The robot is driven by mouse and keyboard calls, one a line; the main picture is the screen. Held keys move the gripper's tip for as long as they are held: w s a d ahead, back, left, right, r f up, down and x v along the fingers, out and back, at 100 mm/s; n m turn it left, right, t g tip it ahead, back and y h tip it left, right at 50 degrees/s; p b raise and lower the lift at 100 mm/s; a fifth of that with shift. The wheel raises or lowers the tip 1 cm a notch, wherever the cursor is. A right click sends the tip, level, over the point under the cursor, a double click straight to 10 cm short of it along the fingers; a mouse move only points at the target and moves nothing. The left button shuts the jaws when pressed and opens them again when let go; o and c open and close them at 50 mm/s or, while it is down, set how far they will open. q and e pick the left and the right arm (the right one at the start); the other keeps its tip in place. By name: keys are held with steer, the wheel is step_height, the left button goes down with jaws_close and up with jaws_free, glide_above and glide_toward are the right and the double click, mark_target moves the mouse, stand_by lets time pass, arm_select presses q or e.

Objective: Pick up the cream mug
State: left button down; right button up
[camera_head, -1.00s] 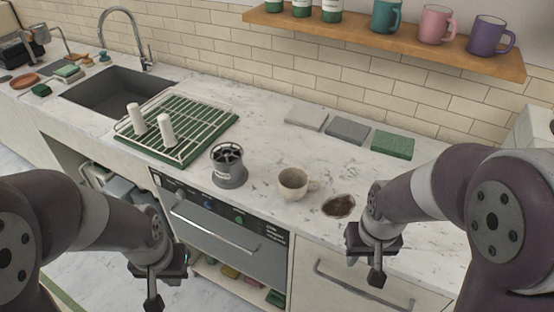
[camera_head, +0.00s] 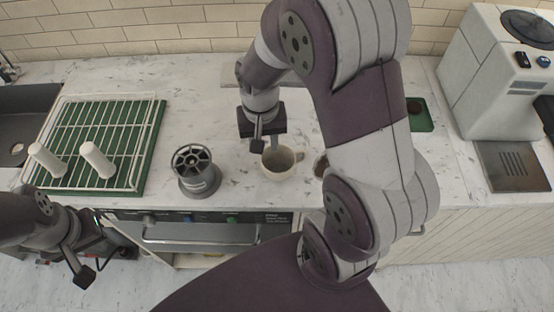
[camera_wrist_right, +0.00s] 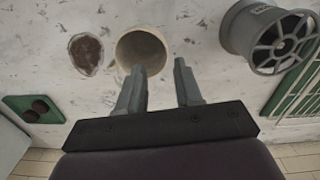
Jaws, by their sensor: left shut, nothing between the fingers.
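The cream mug (camera_head: 279,164) stands upright on the marble counter, its handle to the right in the head view. In the right wrist view the mug (camera_wrist_right: 141,47) shows its round opening, just beyond the fingertips and nearer the left finger. My right gripper (camera_head: 266,146) is open and empty, close above and beside the mug; both spread fingers show in the right wrist view (camera_wrist_right: 158,78). The mug is not between them, and I cannot tell whether a finger touches it. My left gripper (camera_head: 82,274) is shut and empty, low in front of the counter at the left.
A grey slotted container (camera_head: 196,172) stands left of the mug. A brown spill (camera_wrist_right: 86,53) lies beside it, mostly hidden by my right arm in the head view. A drying rack (camera_head: 98,128) with white cylinders is at the left. A white machine (camera_head: 497,75) stands at the right.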

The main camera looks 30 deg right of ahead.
mark_target(262, 160)
steer(key=f, duration=0.6)
steer(key=w+f+p, duration=0.1)
steer(key=f, duration=0.2)
steer(key=shift+w+a+f, duration=0.1)
steer(key=shift+f, duration=0.05)
steer(key=shift+w+f, duration=0.1)
steer(key=shift+w, duration=0.05)
jaws_close()
